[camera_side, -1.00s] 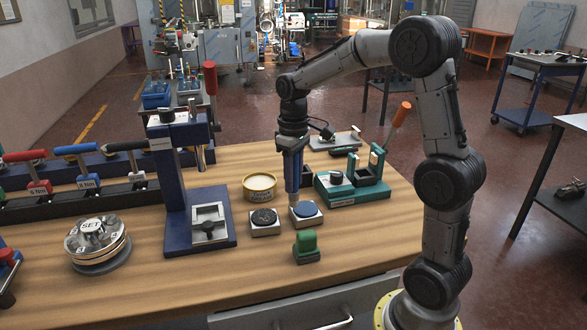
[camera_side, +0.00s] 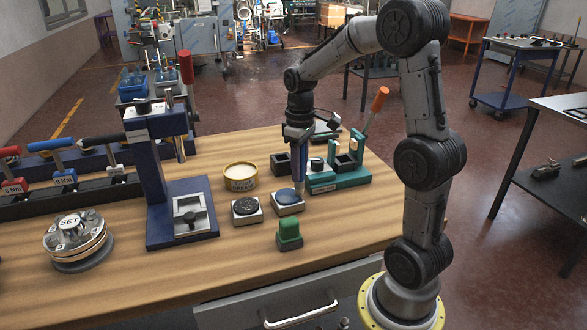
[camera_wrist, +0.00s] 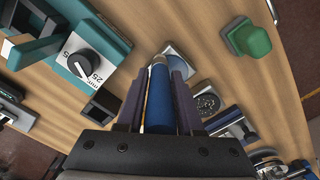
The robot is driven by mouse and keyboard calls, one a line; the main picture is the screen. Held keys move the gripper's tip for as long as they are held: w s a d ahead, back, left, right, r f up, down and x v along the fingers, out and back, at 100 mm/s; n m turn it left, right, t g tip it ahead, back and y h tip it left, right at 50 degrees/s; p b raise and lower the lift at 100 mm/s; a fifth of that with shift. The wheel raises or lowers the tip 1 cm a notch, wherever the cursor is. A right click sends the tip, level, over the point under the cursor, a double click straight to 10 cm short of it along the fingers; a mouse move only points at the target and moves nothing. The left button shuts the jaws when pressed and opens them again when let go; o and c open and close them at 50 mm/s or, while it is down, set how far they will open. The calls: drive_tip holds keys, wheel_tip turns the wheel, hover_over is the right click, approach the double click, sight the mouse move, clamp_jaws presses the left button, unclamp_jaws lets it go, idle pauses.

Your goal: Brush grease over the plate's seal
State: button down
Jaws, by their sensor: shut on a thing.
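My gripper (camera_side: 299,152) points down over the bench, its fingers closed around a blue-handled brush. In the wrist view the blue handle (camera_wrist: 158,108) lies between the two fingers, with a pale metal band near its far end. The brush tip is at the far right part of a square metal plate with a dark blue round top (camera_side: 287,197); I cannot tell whether they touch. A second square plate with a black round top (camera_side: 246,206) sits just left of it. An open tin of pale grease (camera_side: 240,177) stands behind these plates.
A green block (camera_side: 289,237) stands in front of the plates. A teal fixture (camera_side: 338,181) with a dial and an orange-handled lever is close on the right. A blue press stand (camera_side: 155,190) is on the left, with a round SET stack (camera_side: 77,240) beyond it.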

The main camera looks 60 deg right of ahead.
drive_tip(key=w+a, duration=0.4)
drive_tip(key=shift+w+a, duration=0.15)
drive_tip(key=shift+a, duration=0.25)
drive_tip(key=shift+w+d, duration=0.4)
drive_tip(key=shift+w, duration=0.15)
drive_tip(key=shift+s+d, duration=2.25)
drive_tip(key=shift+d, duration=0.25)
drive_tip(key=shift+w+a, duration=2.35)
drive_tip(key=shift+a, duration=0.25)
wheel_tip(320, 180, up, 8)
drive_tip(key=shift+s, duration=0.15)
